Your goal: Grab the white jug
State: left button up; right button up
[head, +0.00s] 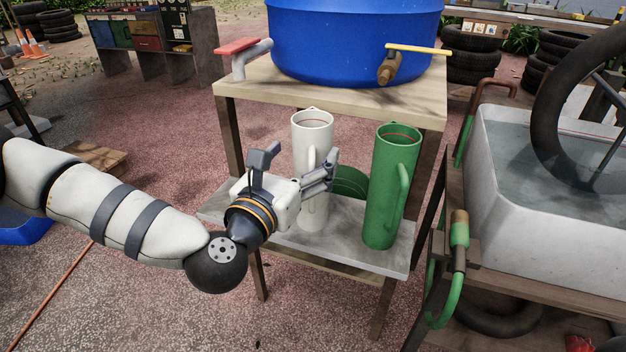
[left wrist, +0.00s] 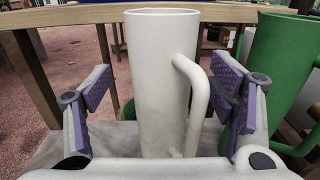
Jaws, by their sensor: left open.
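The white jug (head: 312,133) stands upright on the grey lower shelf (head: 345,249) of the wooden stand. My left gripper (head: 325,176) is in front of it and hides part of its body in the head view. In the left wrist view the white jug (left wrist: 159,80) stands between the two open finger pads, with a gap on the left; its handle (left wrist: 196,95) points toward the right finger. My left gripper (left wrist: 160,105) is open and holds nothing. My right gripper is not in view.
A green jug (head: 389,190) stands close to the right of the white jug. A round green object (head: 351,182) is behind them. The wooden tabletop (head: 330,105) with a blue barrel (head: 352,40) is above. A stone basin (head: 535,180) is at right.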

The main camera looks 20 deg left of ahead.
pick_arm(q)
jog(key=w, duration=0.3)
jog(key=shift+w+d+f, duration=0.25)
jog(key=shift+w+f, duration=0.1)
jog(key=shift+w, duration=0.05)
jog(key=c, duration=1.6)
jog(key=shift+r, duration=0.1)
